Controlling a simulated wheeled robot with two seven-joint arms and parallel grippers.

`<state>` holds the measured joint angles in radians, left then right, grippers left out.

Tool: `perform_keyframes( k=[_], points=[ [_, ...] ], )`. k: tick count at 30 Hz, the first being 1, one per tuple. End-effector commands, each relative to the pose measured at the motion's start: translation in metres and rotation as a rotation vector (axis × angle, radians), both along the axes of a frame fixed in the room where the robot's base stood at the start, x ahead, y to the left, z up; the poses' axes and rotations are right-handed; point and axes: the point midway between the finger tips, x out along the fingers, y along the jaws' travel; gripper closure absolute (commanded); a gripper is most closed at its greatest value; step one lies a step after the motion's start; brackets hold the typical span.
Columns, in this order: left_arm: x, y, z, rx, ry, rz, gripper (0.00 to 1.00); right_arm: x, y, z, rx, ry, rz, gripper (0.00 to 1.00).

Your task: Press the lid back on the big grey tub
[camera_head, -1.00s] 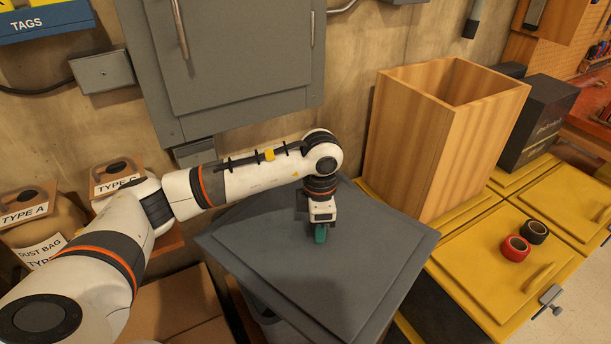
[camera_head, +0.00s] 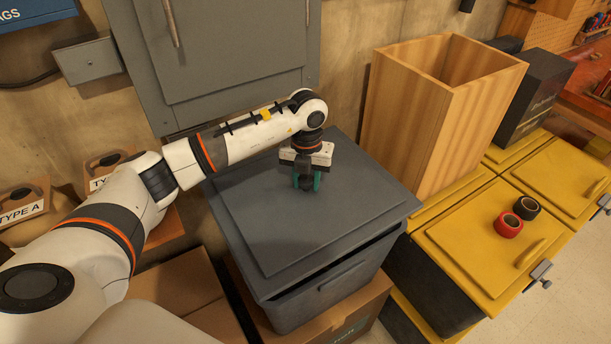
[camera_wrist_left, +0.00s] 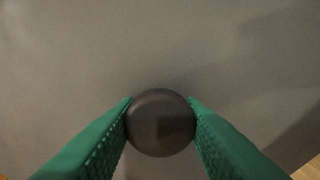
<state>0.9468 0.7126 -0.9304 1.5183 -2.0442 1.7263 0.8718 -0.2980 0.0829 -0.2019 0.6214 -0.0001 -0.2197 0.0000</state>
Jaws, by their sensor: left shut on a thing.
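The big grey tub (camera_head: 335,292) stands on a cardboard box. Its flat grey lid (camera_head: 330,228) lies over the tub's top, with a dark gap showing under its right front edge. I cannot tell whether the lid touches the rim at the back. My left gripper (camera_head: 307,182) points down over the lid's middle, its green fingers closed on the lid's dark round knob. In the left wrist view the knob (camera_wrist_left: 161,122) sits between both fingertips, above the plain grey lid surface. My right gripper is not in view.
A tall open wooden bin (camera_head: 430,120) stands behind the tub to the right. Yellow-lidded containers (camera_head: 480,245) line the right, with a red tape roll (camera_head: 509,225) and a black one (camera_head: 527,208) on top. A grey wall cabinet (camera_head: 235,60) hangs behind.

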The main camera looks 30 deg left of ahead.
Motion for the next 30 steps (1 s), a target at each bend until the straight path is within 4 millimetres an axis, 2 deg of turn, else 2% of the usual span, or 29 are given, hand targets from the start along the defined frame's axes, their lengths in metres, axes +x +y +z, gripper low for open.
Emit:
perform_keyframes(
  k=[3, 16, 21, 30],
  points=[
    [0.0, 0.0, -0.016, 0.0, 0.001, 0.0, 0.94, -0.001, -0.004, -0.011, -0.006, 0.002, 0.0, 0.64],
    [0.0, 0.0, -0.057, 0.0, -0.001, -0.001, 0.94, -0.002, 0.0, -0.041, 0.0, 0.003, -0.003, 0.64],
    [0.0, 0.001, -0.064, 0.0, -0.001, -0.001, 0.94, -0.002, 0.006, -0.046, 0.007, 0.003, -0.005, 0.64],
    [0.0, 0.001, -0.065, 0.0, 0.0, -0.001, 0.94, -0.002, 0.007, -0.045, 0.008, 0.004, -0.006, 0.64]
  ],
)
